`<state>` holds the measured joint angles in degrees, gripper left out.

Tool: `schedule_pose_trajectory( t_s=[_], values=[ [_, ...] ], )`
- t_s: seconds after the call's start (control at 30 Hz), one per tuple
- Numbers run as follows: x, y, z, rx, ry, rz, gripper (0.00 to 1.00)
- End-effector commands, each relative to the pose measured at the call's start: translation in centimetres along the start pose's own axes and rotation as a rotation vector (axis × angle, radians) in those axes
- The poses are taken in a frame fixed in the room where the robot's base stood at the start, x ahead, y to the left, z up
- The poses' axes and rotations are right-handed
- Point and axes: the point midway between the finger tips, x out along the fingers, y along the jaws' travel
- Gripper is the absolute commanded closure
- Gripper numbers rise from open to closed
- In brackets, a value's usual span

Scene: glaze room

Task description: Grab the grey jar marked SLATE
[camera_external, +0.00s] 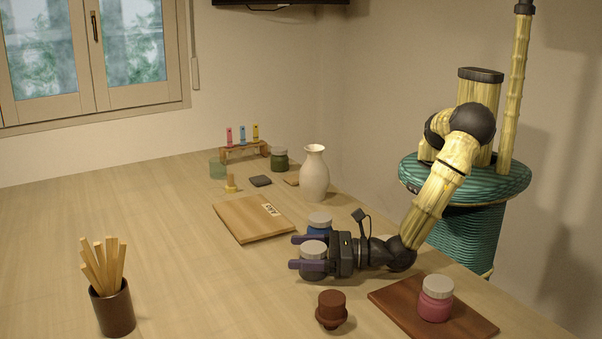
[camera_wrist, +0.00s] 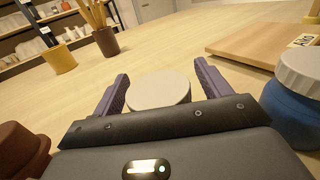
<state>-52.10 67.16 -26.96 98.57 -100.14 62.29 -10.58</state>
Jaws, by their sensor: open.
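A grey jar (camera_external: 313,270) with a pale lid stands on the table between the two fingers of my gripper (camera_external: 296,252). No marking on it can be read in either view. In the wrist view its round pale lid (camera_wrist: 158,90) shows between the purple fingers of my gripper (camera_wrist: 162,75), with a finger on each side. The gripper is open, level and low over the table. I cannot tell whether either finger touches the jar. The jar's body is mostly hidden by the near finger and, in the wrist view, by the gripper housing.
A blue jar (camera_external: 319,231) stands close beside the gripper. A wooden board (camera_external: 243,222), a white vase (camera_external: 314,176) and a stick cup (camera_external: 113,311) stand farther off.

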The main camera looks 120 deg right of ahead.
Motion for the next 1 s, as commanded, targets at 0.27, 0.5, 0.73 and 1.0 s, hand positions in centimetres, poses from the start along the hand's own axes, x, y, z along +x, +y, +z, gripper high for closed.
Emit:
schedule_pose_trajectory(
  t_s=[0.27,0.5,0.73,1.0],
  values=[
    [-0.06,0.02,-0.03,0.000,0.000,0.001,0.23],
    [-0.08,0.03,-0.03,0.000,0.000,0.001,0.39],
    [-0.08,0.02,-0.02,0.000,0.000,0.001,0.80],
    [-0.06,0.04,0.08,0.001,-0.001,0.001,0.80]
  ],
)
